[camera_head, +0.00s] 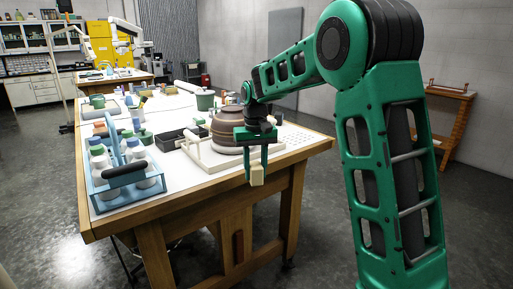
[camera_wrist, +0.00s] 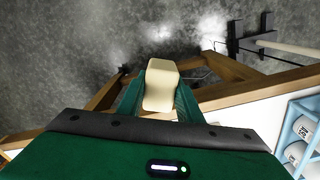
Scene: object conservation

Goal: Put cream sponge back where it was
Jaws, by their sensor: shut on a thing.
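The cream sponge (camera_head: 257,175) is a small pale block between the fingertips of my gripper (camera_head: 256,168). My gripper is shut on it and points down. In the head view it hangs in front of the table's near right edge. The wrist view shows the sponge (camera_wrist: 161,84) between the green fingers of my gripper (camera_wrist: 161,92), with grey floor and wooden table framing behind it. The table (camera_head: 190,192) has a white top and a wooden edge.
A brown ribbed pot (camera_head: 225,128) stands on the table behind my gripper. A dark tray (camera_head: 184,138) lies left of it. A blue caddy (camera_head: 106,186) with several bottles stands at the near left corner.

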